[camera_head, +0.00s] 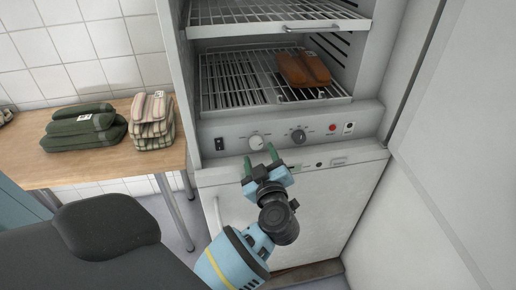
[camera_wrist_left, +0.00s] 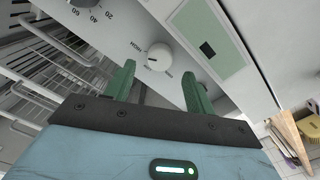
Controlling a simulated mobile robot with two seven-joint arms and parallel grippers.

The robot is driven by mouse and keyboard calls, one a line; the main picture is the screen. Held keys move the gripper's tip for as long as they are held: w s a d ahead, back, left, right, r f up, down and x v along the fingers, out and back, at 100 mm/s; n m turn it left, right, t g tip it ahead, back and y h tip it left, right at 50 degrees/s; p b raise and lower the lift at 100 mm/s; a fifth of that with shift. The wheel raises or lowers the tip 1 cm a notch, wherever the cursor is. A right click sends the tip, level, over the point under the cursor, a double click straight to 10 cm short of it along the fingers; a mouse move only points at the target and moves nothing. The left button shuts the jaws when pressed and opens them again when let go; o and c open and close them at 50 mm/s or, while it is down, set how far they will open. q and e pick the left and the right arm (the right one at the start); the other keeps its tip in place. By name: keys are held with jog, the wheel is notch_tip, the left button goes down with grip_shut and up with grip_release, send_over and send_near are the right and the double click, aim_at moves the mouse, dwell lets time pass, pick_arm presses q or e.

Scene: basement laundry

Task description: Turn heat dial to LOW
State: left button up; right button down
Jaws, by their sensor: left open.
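The heat dial is a round white knob (camera_head: 257,142) on the left part of the drying cabinet's control panel. In the left wrist view, the knob (camera_wrist_left: 159,56) has a small dark mark on its lower left edge. A label that seems to read HIGH is beside it; other lettering is too small to read. My left gripper (camera_head: 259,156) is open just below and in front of the knob. In the left wrist view, its green fingers (camera_wrist_left: 160,73) point toward the knob, which shows between and beyond the tips. I see no contact. My right gripper is not in view.
A dark dial (camera_head: 298,136) with a numbered scale, a red button (camera_head: 332,127) and a black switch (camera_head: 219,144) share the panel. Above, brown folded cloth (camera_head: 302,69) lies on a wire rack (camera_head: 240,97). A wooden table (camera_head: 95,165) with folded cloths stands left.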

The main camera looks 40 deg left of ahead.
aim_at(257, 146)
pick_arm(q)
jog(key=x, duration=0.3)
jog(key=shift+w+a, duration=0.25)
jog(key=c, duration=1)
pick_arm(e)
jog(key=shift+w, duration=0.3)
